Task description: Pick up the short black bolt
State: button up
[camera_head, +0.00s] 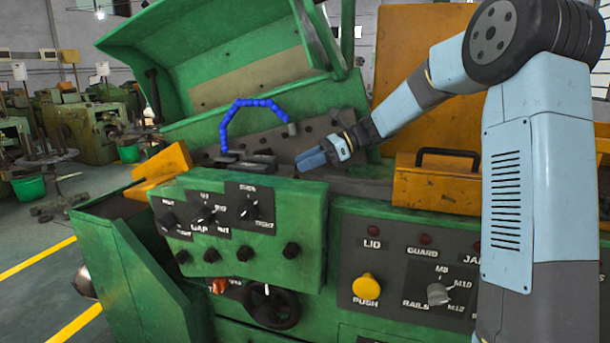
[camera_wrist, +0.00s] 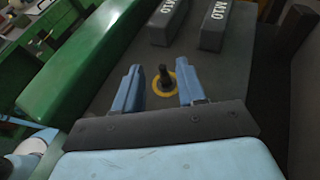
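In the wrist view a short black bolt (camera_wrist: 164,76) stands upright on a dark grey surface, with a yellow ring around its base. My gripper (camera_wrist: 158,84) is open, one blue finger on each side of the bolt, with clear gaps between fingers and bolt. In the head view my gripper (camera_head: 318,155) reaches over the bed of the green machine (camera_head: 255,225). The bolt cannot be made out in that view.
Two grey blocks, one marked M10 (camera_wrist: 213,27) and one to its left (camera_wrist: 168,24), lie beyond the bolt. A green wall (camera_wrist: 85,60) runs along the left. A yellow-orange box (camera_head: 440,188) with a black handle stands right of my gripper. A blue hose (camera_head: 237,108) arches to the left.

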jog(key=shift+x, duration=0.75)
grip_shut()
